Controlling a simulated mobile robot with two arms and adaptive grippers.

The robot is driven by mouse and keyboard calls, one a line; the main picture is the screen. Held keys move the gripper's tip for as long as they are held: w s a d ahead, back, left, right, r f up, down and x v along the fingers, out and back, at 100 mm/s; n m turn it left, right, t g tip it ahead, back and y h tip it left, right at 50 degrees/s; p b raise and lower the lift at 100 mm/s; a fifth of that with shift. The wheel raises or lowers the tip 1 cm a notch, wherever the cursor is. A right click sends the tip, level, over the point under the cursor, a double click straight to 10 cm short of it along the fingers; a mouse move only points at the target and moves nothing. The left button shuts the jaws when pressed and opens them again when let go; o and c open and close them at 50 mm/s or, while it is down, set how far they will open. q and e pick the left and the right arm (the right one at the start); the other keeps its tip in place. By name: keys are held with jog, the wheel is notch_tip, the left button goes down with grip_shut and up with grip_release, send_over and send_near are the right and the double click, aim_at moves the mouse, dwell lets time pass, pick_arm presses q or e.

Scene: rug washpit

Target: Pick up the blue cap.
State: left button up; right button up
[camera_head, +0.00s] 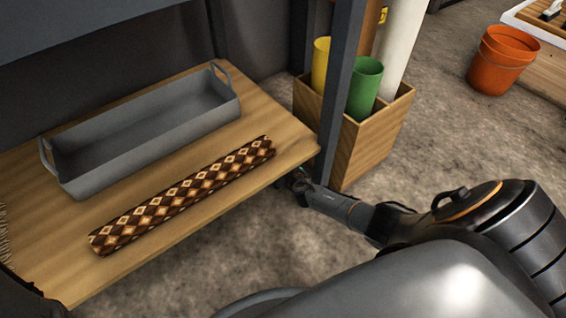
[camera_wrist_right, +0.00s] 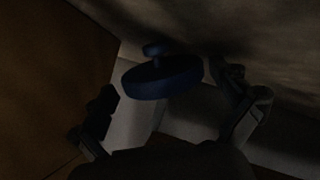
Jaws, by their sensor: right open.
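The blue cap (camera_wrist_right: 163,80) shows in the dim right wrist view as a dark blue disc with a small knob. It lies ahead of my right gripper (camera_wrist_right: 172,108), in the gap between its spread fingers. The fingers are open, and I see no clear contact with the cap. In the head view my right gripper (camera_head: 297,180) is low beside the shelf's front corner post, partly hidden by the shelf edge. The cap does not show in the head view. My left gripper is not in view.
A wooden shelf (camera_head: 255,110) holds a grey tray (camera_head: 150,145) and a patterned rolled rug (camera_head: 185,195). A wooden box (camera_head: 365,145) with a green tube (camera_head: 365,88) and a yellow tube (camera_head: 320,65) stands behind the post. An orange bucket (camera_head: 500,60) stands farther right.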

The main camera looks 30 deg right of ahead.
jog(key=shift+w, duration=0.15)
jog(key=c, duration=0.8)
